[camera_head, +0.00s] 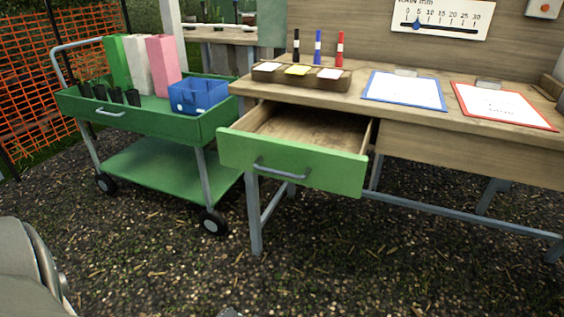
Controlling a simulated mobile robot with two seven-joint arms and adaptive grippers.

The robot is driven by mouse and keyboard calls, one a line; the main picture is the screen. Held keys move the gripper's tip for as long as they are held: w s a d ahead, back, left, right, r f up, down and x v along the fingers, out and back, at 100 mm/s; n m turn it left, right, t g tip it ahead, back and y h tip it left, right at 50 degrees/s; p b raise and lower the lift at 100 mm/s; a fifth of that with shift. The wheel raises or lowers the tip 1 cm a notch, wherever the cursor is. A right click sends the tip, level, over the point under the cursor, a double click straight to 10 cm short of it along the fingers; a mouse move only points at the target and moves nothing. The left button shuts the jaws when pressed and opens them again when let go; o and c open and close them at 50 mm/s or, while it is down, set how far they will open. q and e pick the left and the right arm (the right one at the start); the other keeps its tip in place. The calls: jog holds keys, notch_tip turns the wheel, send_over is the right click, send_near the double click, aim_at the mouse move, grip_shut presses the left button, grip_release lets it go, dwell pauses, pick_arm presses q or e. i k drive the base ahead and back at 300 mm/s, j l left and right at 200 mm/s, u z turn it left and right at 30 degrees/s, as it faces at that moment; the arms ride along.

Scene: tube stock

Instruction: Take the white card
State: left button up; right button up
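A long brown block holder (290,80) stands on the wooden bench, near its back left. The two pale cards are too small to tell exactly apart in tint. Nothing touches the cards.
The green-fronted drawer (290,160) under the bench stands pulled out and looks empty. A blue clipboard (404,90) and a red clipboard (502,105) lie to the right. A green cart (150,118) with pots, bags and a blue bin stands left.

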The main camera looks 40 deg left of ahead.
aim_at(266, 66)
jog(key=j+z, duration=0.2)
jog(key=j, duration=0.25)
jog(key=i+j+z, duration=0.2)
jog(key=j, duration=0.25)
jog(key=k+j+z, duration=0.2)
jog(key=j, duration=0.25)
jog(key=j+z, duration=0.15)
jog(key=j, duration=0.3)
jog(key=j+z, duration=0.2)
jog(key=j, duration=0.25)
jog(key=k+j+z, duration=0.2)
jog(key=j, duration=0.25)
jog(key=j+z, duration=0.2)
jog(key=j, duration=0.25)
jog(key=k+j+z, duration=0.2)
jog(key=j, duration=0.2)
